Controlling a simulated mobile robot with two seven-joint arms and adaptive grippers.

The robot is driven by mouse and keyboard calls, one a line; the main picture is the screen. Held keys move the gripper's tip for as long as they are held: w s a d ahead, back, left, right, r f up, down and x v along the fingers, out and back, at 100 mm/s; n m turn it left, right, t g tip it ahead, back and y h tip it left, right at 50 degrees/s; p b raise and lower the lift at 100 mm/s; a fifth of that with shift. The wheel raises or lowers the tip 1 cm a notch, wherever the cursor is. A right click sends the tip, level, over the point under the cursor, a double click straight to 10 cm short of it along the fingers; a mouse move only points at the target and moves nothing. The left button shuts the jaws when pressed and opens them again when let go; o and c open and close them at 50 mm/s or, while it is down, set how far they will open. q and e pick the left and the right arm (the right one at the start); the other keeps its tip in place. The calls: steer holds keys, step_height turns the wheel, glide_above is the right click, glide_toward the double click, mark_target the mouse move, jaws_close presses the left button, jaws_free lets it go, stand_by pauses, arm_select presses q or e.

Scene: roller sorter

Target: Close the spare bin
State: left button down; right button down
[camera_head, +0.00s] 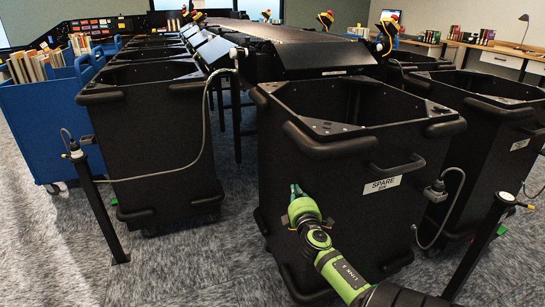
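The spare bin (345,215) is a large black bin with an open top, in the middle right of the head view. A white label reading SPARE (382,185) is on its front wall, beside a black handle bar. It stands in front of the sorter, with a gap of floor showing to its left. My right gripper (295,190), on a green arm from the bottom right, is in front of the bin's front wall, left of the label. Its fingers are small and partly hidden, so I cannot tell whether they are open or touch the wall. My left gripper is out of view.
Black bins stand on the left (150,150) and right (495,130). A post (98,205) with a cable stands at left, another post (478,245) at right. A blue book cart (40,125) is far left. Grey carpet (190,265) is clear at front left.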

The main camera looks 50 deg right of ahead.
mark_target(340, 203)
steer(key=s+d, duration=0.1)
steer(key=d, duration=0.1)
steer(key=s+d, duration=0.2)
steer(key=d, duration=0.1)
steer(key=s+d, duration=0.2)
steer(key=shift+d+f, duration=0.1)
steer(key=shift+d, duration=0.2)
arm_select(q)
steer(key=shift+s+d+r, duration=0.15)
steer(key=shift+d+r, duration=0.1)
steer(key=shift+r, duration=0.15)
arm_select(e)
steer(key=shift+s+d, duration=0.25)
steer(key=shift+d, duration=0.25)
steer(key=shift+s+d, duration=0.2)
steer(key=shift+d, duration=0.25)
